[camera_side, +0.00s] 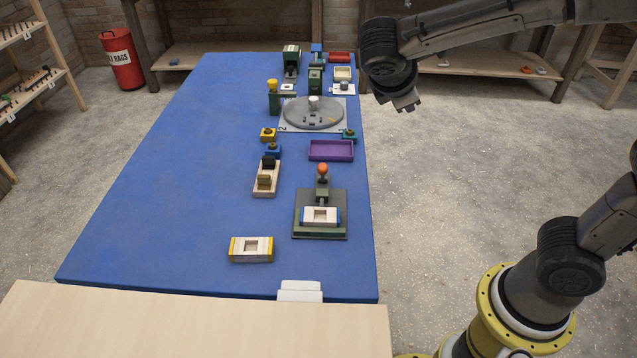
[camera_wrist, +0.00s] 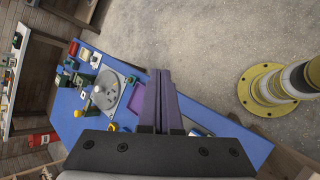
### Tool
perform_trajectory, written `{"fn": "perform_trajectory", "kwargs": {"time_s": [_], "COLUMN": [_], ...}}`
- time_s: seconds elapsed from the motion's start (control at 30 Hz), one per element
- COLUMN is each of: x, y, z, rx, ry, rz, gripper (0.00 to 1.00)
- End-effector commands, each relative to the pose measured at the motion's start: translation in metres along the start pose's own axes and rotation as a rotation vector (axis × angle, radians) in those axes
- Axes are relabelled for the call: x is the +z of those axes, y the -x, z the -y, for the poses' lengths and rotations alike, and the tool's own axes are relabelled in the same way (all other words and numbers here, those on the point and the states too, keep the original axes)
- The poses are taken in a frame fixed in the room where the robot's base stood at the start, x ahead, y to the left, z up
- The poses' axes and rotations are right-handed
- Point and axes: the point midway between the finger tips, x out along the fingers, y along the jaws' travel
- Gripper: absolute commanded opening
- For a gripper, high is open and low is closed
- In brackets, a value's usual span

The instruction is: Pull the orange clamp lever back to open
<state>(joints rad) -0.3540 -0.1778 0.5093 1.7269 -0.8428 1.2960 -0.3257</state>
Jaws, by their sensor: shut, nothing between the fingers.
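The clamp lever with its orange ball knob (camera_side: 322,168) stands roughly upright at the back of a dark green fixture (camera_side: 341,197) near the right edge of the blue table. A pale block with blue ends (camera_side: 320,216) lies in that fixture; whether the clamp presses on it is too small to tell. My gripper (camera_side: 407,107) is shut and empty, high up and right of the table's far half, well away from the lever. In the wrist view its two dark fingers (camera_wrist: 160,73) lie together; I cannot make out the lever there.
A purple tray (camera_side: 331,150) and a grey turntable (camera_side: 313,113) stand behind the fixture. A wooden block holder (camera_side: 266,180) is left of it, and a yellow-ended block (camera_side: 251,249) lies front left. The blue table's (camera_side: 170,190) left half is clear.

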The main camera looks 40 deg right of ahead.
Motion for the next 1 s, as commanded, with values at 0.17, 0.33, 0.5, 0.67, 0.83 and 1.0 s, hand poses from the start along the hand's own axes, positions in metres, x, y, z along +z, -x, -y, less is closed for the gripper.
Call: {"fn": "perform_trajectory", "kwargs": {"time_s": [0.17,0.33,0.5,0.67,0.83,1.0], "x": [-0.083,-0.162,-0.23,-0.262,-0.271,-0.272], "y": [-0.005,-0.007,-0.012,-0.021,-0.02,-0.017], "z": [-0.004,0.019,0.068,0.117,0.138,0.139], "rx": [0.145,0.294,0.425,0.48,0.506,0.51], "ry": [0.278,0.516,0.715,0.85,0.904,0.905], "rz": [0.113,0.199,0.251,0.274,0.278,0.274], "gripper": [0.0,0.0,0.0,0.0,0.0,0.0]}}
